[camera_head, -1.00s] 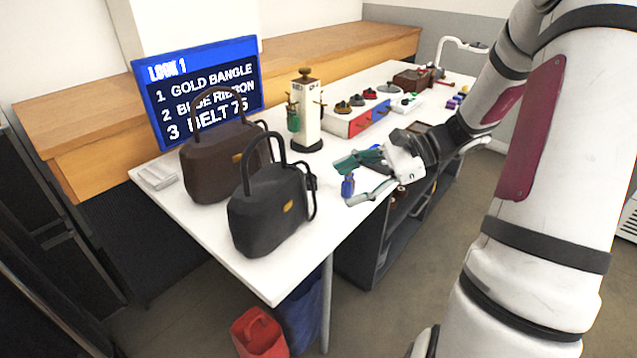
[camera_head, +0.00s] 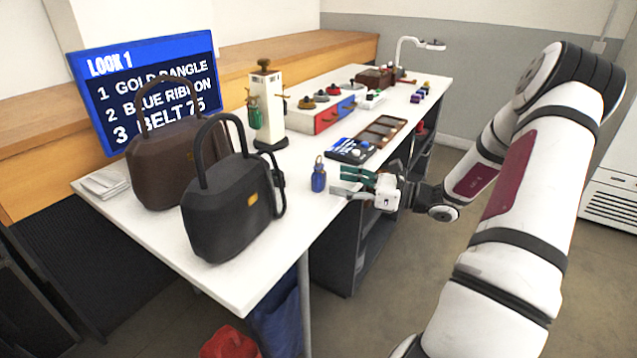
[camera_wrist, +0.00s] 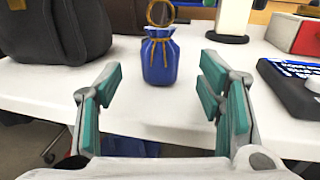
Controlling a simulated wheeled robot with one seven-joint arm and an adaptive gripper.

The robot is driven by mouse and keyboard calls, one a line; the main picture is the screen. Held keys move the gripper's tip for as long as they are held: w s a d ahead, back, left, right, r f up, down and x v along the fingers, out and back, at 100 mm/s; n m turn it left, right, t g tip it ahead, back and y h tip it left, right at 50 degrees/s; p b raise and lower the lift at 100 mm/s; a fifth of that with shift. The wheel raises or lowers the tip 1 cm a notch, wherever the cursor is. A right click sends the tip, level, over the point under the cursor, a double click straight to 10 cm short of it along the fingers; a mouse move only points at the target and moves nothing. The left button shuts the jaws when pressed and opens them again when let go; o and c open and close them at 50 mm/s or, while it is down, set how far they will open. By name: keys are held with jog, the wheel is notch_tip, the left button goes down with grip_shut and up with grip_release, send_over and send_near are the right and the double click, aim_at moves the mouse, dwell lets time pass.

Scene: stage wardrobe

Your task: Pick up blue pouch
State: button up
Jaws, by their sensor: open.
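The blue pouch (camera_head: 319,177) stands upright on the white table near its front edge, to the right of the black handbag. In the wrist view the blue pouch (camera_wrist: 160,58) is ahead between the fingers, with a gold tie and a gold ring at its top. My gripper (camera_head: 352,184) is to the right of the pouch, low near the table edge, with fingers pointing left at it. In the wrist view my gripper (camera_wrist: 160,100) is open and empty, its teal-padded fingers apart. The pouch is beyond the fingertips and not touched.
The black handbag (camera_head: 232,208) and brown handbag (camera_head: 165,165) stand left of the pouch. A white stand (camera_head: 268,108) is behind it. A dark tray with blue and white items (camera_head: 351,150) lies behind my gripper. The table (camera_head: 245,280) is clear at its front corner.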

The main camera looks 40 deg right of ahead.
aim_at(325, 177)
jog(key=shift+b+x, duration=1.05)
jog(key=shift+x, duration=2.4)
jog(key=shift+r, duration=0.1)
jog(key=shift+c, duration=0.6)
jog(key=c, duration=1)
